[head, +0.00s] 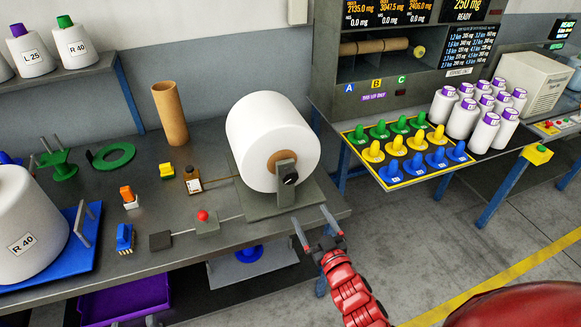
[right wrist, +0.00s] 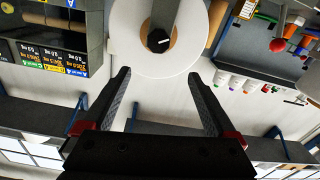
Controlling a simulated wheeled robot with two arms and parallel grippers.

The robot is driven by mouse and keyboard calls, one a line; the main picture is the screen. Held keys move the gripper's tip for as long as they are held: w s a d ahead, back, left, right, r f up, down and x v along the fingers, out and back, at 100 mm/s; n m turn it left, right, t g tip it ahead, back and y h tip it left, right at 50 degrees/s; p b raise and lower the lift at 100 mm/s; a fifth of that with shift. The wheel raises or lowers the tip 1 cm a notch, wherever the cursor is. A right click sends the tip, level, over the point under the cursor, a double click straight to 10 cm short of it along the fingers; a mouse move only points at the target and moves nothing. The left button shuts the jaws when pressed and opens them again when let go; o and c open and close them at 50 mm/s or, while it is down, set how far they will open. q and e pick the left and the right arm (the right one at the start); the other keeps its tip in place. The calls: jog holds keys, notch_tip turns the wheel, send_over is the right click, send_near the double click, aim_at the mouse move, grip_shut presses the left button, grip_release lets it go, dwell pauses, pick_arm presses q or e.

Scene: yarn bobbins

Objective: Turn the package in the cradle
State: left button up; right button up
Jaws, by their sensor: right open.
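The package (head: 265,130) is a large white yarn roll on a brown core. It lies on its side in the cradle (head: 282,203), a dark grey stand on the bench. A black knob (head: 290,179) with a white mark sits at the core's near end. The package also shows in the right wrist view (right wrist: 190,60), with its knob (right wrist: 158,40) near the top middle. My right gripper (head: 316,229) is open and empty, just in front of the cradle and below the knob, apart from both. My left gripper is not in view.
A small box with a red button (head: 203,216) stands left of the cradle. A cardboard tube (head: 170,113) stands behind. A white R 40 cone (head: 28,215) is at far left. A yellow-edged tray (head: 390,185) of coloured pegs and several white bobbins (head: 485,130) stand right.

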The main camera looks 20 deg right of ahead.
aim_at(291, 178)
jog(key=w+p, duration=0.5)
jog(key=w, duration=1.1)
jog(key=shift+w+a, duration=0.1)
jog(key=shift+w, duration=0.2)
jog(key=shift+w+a+f, duration=0.1)
jog(key=shift+w, duration=0.3)
grip_shut()
